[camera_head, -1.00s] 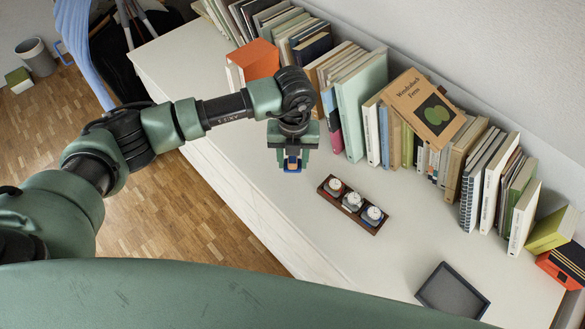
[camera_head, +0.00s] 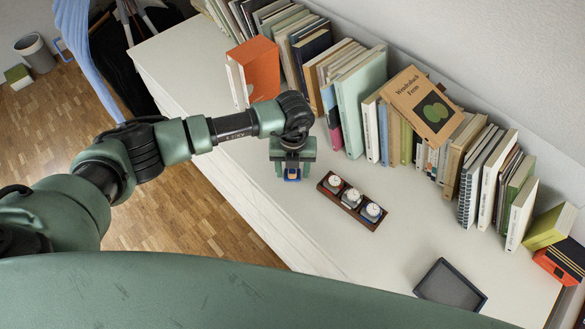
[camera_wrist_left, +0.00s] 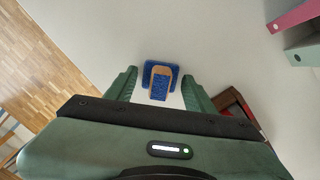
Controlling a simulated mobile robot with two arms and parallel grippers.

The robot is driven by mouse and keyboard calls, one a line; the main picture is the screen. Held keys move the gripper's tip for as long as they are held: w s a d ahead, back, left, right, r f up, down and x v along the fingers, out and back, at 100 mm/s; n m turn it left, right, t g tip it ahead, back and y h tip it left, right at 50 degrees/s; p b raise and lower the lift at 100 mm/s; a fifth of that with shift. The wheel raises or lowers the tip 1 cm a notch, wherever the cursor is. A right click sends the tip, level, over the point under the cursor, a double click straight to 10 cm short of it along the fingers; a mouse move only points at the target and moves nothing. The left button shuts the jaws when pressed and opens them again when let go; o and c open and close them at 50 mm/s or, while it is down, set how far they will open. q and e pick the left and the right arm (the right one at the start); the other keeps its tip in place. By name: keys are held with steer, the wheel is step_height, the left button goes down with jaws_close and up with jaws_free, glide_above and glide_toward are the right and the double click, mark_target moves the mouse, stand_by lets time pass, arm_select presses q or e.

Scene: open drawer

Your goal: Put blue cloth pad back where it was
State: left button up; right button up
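My left gripper (camera_wrist_left: 160,80) is open, with a narrow gap visible between the pad and each finger. Whether the pad touches the white cabinet top (camera_head: 240,185) is hard to tell. My right gripper is not in view.
A dark wooden holder (camera_head: 335,200) with three round-topped items stands right of my gripper. A grey tray (camera_head: 451,286) lies at the lower right. A row of books (camera_head: 360,95) and an orange box (camera_head: 258,72) line the back. The cabinet's front edge drops to the floor.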

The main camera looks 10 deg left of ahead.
arm_select(q)
steer(key=shift+r, duration=0.1)
steer(key=shift+r, duration=0.2)
step_height(320, 180, up, 12)
steer(key=b, duration=0.2)
steer(key=shift+b, duration=0.35)
steer(key=shift+f, duration=0.1)
